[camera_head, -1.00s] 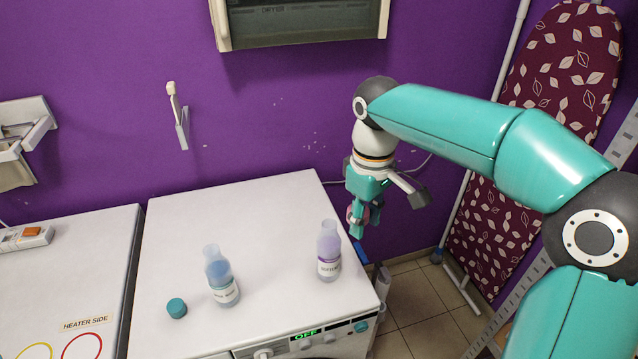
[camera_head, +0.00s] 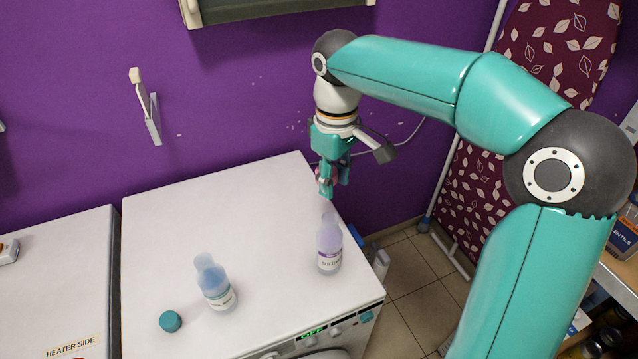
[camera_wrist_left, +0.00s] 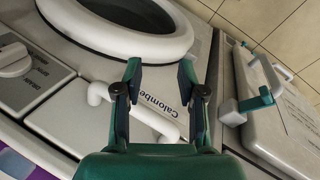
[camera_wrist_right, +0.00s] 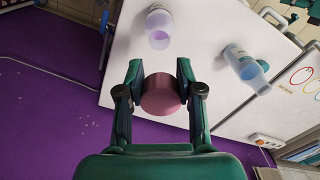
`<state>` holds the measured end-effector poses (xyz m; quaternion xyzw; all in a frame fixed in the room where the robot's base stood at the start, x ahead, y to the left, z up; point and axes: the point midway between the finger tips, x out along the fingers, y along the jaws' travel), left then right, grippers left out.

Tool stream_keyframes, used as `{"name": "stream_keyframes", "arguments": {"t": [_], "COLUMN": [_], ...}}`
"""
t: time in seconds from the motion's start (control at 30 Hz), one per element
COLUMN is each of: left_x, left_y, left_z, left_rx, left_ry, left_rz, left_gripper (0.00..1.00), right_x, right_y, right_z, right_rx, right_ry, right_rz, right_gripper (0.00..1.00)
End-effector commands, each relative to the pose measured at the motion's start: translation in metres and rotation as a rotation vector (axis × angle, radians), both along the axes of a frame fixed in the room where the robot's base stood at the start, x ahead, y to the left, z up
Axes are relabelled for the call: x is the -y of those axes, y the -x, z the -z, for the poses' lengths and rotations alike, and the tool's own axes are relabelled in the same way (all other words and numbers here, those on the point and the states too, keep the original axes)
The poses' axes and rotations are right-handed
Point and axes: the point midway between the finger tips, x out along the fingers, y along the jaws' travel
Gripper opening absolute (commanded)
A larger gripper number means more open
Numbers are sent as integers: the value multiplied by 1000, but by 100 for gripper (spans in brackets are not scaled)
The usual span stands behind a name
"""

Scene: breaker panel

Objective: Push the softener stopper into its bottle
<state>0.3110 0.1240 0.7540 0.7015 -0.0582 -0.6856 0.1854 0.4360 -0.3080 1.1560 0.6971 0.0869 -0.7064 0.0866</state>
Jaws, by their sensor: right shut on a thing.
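The softener bottle (camera_head: 329,246) with a purple tint stands upright near the right edge of the white machine top (camera_head: 262,200). It also shows in the right wrist view (camera_wrist_right: 158,27), with an open mouth. My right gripper (camera_head: 327,188) is shut on the mauve stopper (camera_wrist_right: 160,95), which sits between its fingers. In the head view this gripper is just behind and above the bottle, apart from it. My left gripper (camera_wrist_left: 160,75) is open and empty in front of the machine, near its round door; it is outside the head view.
A blue-tinted bottle (camera_head: 215,284) stands to the left, with a teal stopper (camera_head: 170,321) lying beside it. The purple wall is behind the machine. An ironing board (camera_head: 500,160) leans at the right. The middle of the top is clear.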

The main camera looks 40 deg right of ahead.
Motion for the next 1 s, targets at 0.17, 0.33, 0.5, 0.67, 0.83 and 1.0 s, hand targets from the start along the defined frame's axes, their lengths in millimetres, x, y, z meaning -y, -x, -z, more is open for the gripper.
{"name": "stream_keyframes", "arguments": {"t": [0.17, 0.33, 0.5, 0.67, 0.83, 1.0], "left_x": [0, 0, 0, 0, 0, 0], "left_y": [0, 0, 0, 0, 0, 0], "left_z": [-2, 8, 19, 31, 43, 51], "left_rx": [0, 0, 0, 0, 0, 0], "left_ry": [0, 0, 0, 0, 0, 0], "left_rz": [1, 1, 1, 1, 1, 1], "left_gripper": [40, 40, 40, 40, 40, 40], "right_x": [2, 0, -1, -2, -3, -3], "right_y": [4, 2, 1, 0, 0, 0], "right_z": [0, 12, 28, 44, 61, 73], "right_rx": [-3, -3, -4, -4, -4, -3], "right_ry": [3, 3, 3, 3, 3, 3], "right_rz": [-3, -8, -11, -14, -15, -15], "right_gripper": [0, 0, 0, 0, 0, 0]}}
